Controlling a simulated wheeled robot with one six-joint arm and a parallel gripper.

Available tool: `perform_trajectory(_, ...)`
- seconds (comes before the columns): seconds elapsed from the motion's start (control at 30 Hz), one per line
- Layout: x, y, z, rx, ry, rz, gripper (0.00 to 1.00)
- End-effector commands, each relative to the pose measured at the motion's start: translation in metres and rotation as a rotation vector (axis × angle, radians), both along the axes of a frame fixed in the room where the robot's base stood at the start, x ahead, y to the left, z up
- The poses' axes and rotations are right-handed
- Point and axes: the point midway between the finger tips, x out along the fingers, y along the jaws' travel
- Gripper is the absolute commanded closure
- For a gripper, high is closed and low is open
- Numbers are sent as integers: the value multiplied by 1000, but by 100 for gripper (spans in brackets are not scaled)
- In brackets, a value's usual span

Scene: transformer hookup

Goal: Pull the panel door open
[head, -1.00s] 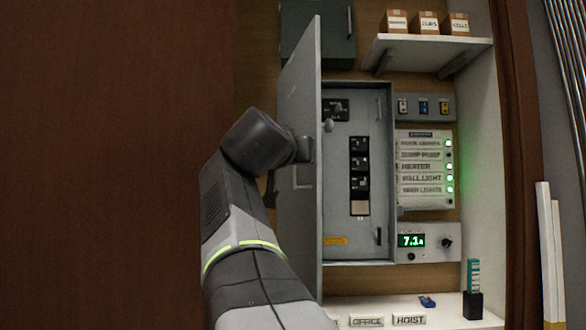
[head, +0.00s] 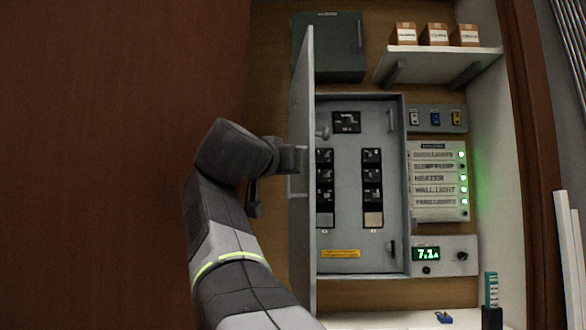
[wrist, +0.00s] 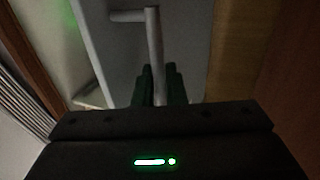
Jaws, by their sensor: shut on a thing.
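The grey panel door (head: 301,140) stands swung out to the left of the electrical panel (head: 346,180), seen nearly edge-on in the head view. The panel's inside shows two columns of black breakers and a dial. My gripper (wrist: 160,85) is shut on the door's bar handle (wrist: 153,45), with its dark fingers on either side of the bar in the wrist view. In the head view my arm reaches the door from the left, and the fingers are largely hidden by the wrist and the door.
A shelf with small boxes (head: 436,36) hangs at upper right. A dark green cabinet (head: 328,47) is above the panel. A labelled indicator strip (head: 437,180) and a display reading 7.1 (head: 427,254) sit right of it. A brown wall fills the left.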

Motion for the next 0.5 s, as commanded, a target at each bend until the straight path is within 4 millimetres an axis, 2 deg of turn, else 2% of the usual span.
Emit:
perform_trajectory(0.17, 0, -1, -4, 3, 10, -4, 100)
perform_trajectory(0.2, 0, -1, -4, 3, 10, -4, 82)
perform_trajectory(0.27, 0, -1, -4, 3, 7, -3, 72)
perform_trajectory(0.5, -1, -1, -1, 2, 3, -2, 72)
